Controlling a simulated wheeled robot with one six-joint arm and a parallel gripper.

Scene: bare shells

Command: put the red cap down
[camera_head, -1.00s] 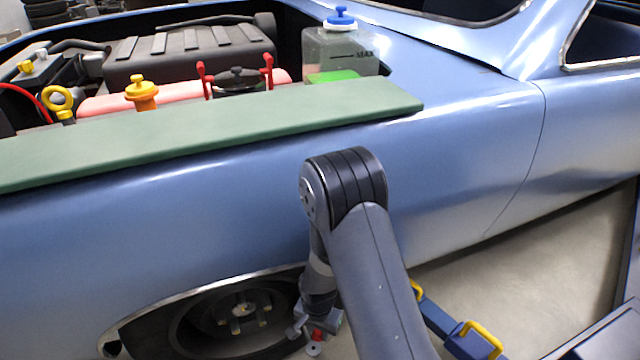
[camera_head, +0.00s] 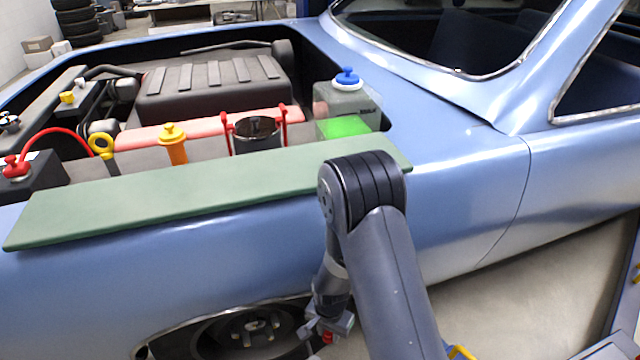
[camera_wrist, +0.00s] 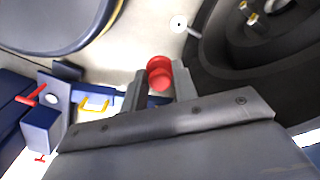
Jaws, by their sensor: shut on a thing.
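The red cap (camera_wrist: 160,73) is a small red piece between the fingers of my gripper (camera_wrist: 159,88) in the wrist view. My gripper is shut on it. In the head view my gripper (camera_head: 327,330) hangs low beside the blue car's front wheel arch, and only a small red part of the cap (camera_head: 328,338) shows. The cap is in the air, with pale floor behind it in the wrist view. A black container (camera_head: 257,142) with an open-looking round top and red uprights stands in the engine bay.
A green mat (camera_head: 140,203) lies along the blue fender (camera_head: 190,255). The dark wheel (camera_wrist: 240,45) is close on the right in the wrist view. A blue box (camera_wrist: 40,128) and a yellow handle (camera_wrist: 95,103) are at left. Pale floor (camera_wrist: 125,62) shows between.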

